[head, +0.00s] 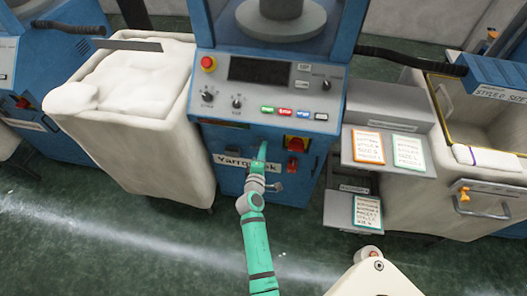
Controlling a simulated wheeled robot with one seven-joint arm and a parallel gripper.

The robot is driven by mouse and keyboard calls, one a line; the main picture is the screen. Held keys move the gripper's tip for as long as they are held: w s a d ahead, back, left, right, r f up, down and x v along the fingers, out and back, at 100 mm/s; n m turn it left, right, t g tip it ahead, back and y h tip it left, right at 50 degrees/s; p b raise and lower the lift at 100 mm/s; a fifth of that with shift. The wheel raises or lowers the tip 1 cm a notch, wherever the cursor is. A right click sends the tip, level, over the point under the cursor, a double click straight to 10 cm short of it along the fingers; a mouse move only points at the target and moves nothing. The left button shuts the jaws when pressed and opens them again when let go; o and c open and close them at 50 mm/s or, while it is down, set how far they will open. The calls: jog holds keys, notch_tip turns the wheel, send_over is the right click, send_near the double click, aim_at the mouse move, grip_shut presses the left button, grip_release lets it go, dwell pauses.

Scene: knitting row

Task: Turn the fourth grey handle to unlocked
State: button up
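A blue knitting machine (228,140) stands in the middle of the head view, with a label reading roughly "Yarrowbek" on its lower front. A small grey part (278,187), perhaps a handle, shows low on that front, just right of my wrist. Its locked or unlocked position is too small to read. I cannot tell whether it is the fourth handle.
A red switch (296,144) sits right of my gripper, below a panel with a red button (208,63). A white fabric-filled bin (135,140) stands left. Grey trays (390,152) with cards stand right, beside another bin (440,190). The green floor in front is mostly clear.

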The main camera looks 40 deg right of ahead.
jog(key=v, duration=1)
jog(key=shift+s+a, duration=0.3)
jog(key=shift+r, duration=0.15)
jog(key=s+a+f+m+t+y, duration=0.15)
jog(key=s+a+y, duration=0.25)
jog(key=s+a, duration=0.45)
jog(key=s+a+f+t+y, duration=0.2)
jog(key=s+a+y, duration=0.25)
jog(key=a, duration=0.75)
jog(key=s+a+r+m+t+y, duration=0.1)
jog(key=s+a+r+m+y, duration=0.2)
jog(key=s+a+r+m, duration=0.3)
jog(key=s+a+r, duration=0.4)
jog(key=s+r, duration=0.3)
jog(key=s, duration=0.2)
jog(key=shift+a+r, duration=0.2)
jog(key=shift+m+t+y, duration=0.25)
